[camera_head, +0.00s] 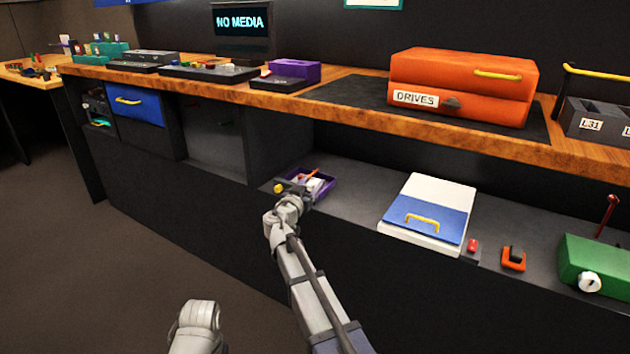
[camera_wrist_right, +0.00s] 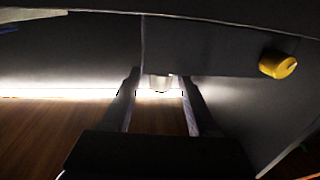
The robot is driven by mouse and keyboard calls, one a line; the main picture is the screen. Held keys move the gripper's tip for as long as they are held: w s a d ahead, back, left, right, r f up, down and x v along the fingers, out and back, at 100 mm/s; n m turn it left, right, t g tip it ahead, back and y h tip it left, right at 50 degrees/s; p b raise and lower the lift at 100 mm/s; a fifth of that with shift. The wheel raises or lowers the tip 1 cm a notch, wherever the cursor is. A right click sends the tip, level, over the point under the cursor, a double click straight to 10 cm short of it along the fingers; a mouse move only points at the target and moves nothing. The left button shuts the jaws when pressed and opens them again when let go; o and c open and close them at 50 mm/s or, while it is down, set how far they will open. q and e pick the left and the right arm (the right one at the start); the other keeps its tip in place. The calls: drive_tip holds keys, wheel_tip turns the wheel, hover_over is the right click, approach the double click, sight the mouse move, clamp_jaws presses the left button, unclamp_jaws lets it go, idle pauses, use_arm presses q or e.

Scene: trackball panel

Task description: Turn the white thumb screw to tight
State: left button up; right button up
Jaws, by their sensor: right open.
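A small whitish cylinder, which looks like the white thumb screw (camera_wrist_right: 160,82), sticks out from a dark panel (camera_wrist_right: 215,47) in the right wrist view. My right gripper (camera_wrist_right: 158,76) is open, with one finger on each side of the screw. I cannot tell whether either finger touches it. In the head view my right gripper (camera_head: 290,188) is at the front of the lower shelf, and the screw is hidden there. Its tight or loose state cannot be read.
A yellow knob (camera_wrist_right: 278,65) sits on the panel right of the fingers; it also shows in the head view (camera_head: 278,188). A purple tray (camera_head: 322,186) is just behind the gripper. A green box (camera_head: 577,262) with a white round knob (camera_head: 589,282) stands far right. Floor at left is clear.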

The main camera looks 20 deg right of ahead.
drive_tip(key=x, duration=0.2)
drive_tip(key=shift+w+d, duration=0.25)
clamp_jaws()
idle(0.3)
